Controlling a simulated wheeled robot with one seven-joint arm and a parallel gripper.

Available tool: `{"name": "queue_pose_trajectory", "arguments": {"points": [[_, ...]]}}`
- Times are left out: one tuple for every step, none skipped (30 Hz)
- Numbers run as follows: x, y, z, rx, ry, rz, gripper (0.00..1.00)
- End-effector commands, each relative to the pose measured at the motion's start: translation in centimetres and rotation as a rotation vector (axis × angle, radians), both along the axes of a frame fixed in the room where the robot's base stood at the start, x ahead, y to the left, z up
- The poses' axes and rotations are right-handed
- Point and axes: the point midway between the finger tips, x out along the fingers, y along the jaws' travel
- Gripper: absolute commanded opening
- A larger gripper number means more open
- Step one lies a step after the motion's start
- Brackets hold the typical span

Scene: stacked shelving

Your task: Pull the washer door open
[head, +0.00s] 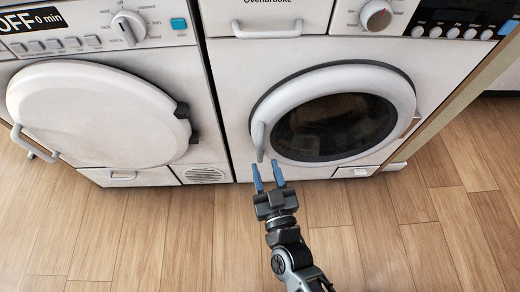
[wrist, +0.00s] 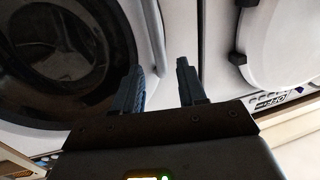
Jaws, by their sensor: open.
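The right-hand machine is white, with a round door (head: 398,92) that has a dark glass window (head: 335,127). This door looks shut. Its pale upright handle (head: 259,141) is on the door's left side. In the wrist view, which appears turned over, the glass door (wrist: 70,45) fills the left side and its pale handle (wrist: 153,40) lies beyond the fingers. My gripper (head: 267,176) is open and empty, its two blue fingers just in front of and below the handle in the head view. I see no clear contact with the handle. The gripper also shows in the wrist view (wrist: 160,80).
A second white machine on the left has a solid white round door (head: 95,112), with a handle (head: 35,145) at its left and a dark hinge at its right. Wooden floor (head: 160,235) is clear in front. A panel edge (head: 460,100) stands right of the glass-door machine.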

Motion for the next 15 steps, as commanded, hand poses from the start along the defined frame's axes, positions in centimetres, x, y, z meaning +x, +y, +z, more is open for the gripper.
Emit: {"name": "queue_pose_trajectory", "arguments": {"points": [[0.8, 0.1, 0.1, 0.001, -0.003, -0.001, 0.41], [1.2, 0.2, 0.1, 0.001, -0.003, 0.000, 0.41], [1.8, 0.3, 0.1, 0.001, -0.004, 0.000, 0.41], [2.3, 0.4, 0.1, 0.002, -0.005, -0.001, 0.41], [2.8, 0.5, 0.1, 0.001, -0.004, -0.001, 0.41], [3.4, 0.6, 0.0, 0.001, -0.003, -0.001, 0.41], [3.8, 0.7, 0.1, 0.002, -0.003, -0.001, 0.41], [4.2, 0.8, 0.1, 0.001, -0.003, -0.001, 0.41], [4.8, 0.9, 0.1, 0.001, -0.003, 0.000, 0.41], [5.2, 1.0, 0.1, 0.001, -0.002, 0.000, 0.41], [5.4, 1.0, 0.0, 0.001, -0.002, 0.000, 0.41], [5.8, 1.1, 0.0, 0.000, -0.002, 0.000, 0.41], [6.1, 1.2, 0.1, 0.000, -0.002, 0.000, 0.41], [6.3, 1.2, 0.1, 0.000, -0.002, -0.001, 0.41], [6.5, 1.2, 0.1, 0.000, -0.001, 0.000, 0.41]]}}
